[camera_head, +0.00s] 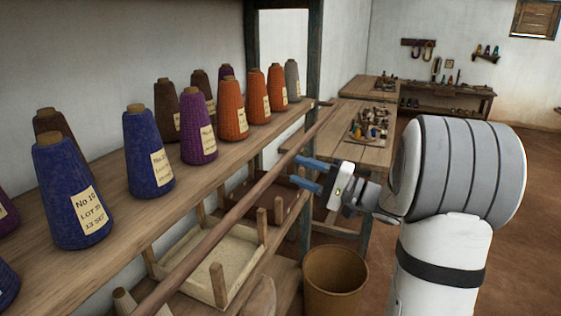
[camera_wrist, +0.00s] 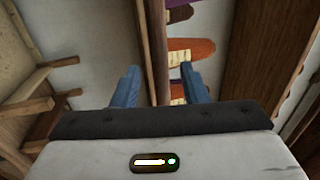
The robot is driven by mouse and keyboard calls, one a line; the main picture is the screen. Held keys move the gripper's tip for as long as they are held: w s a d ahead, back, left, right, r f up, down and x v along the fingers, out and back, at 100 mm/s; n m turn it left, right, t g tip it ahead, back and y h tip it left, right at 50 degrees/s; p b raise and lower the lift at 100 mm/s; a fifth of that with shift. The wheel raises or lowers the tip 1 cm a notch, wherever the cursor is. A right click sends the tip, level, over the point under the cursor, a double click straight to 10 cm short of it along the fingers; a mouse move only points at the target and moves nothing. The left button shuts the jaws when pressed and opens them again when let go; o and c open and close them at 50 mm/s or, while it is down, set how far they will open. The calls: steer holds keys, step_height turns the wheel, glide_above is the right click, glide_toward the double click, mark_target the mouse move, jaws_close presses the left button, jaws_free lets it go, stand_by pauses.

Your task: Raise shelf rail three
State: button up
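A thin brown wooden rail (camera_head: 240,205) slants along the front of the shelf (camera_head: 110,208) of yarn cones in the head view. In the wrist view the rail (camera_wrist: 153,50) runs upright down the middle of the picture. My gripper (camera_head: 295,169) is at the rail's right side, its blue fingers pointing at it. In the wrist view the two fingers of my gripper (camera_wrist: 161,80) stand apart, one on each side of the rail. They do not press on it. I cannot tell how deep the rail sits between them. No rail numbers are visible.
Several cones, including a blue cone (camera_head: 69,190) and an orange cone (camera_head: 231,108), stand on the shelf just behind the rail. A pale tray (camera_head: 212,262) with wooden posts sits below. A brown bin (camera_head: 334,282) stands on the floor. A table (camera_head: 350,150) is beyond my gripper.

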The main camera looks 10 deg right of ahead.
mark_target(282, 164)
steer(key=p+x, duration=0.1)
steer(key=x, duration=0.4)
steer(key=shift+w+a, duration=0.15)
steer(key=shift+a, duration=0.1)
steer(key=shift+c, duration=0.6)
jaws_close()
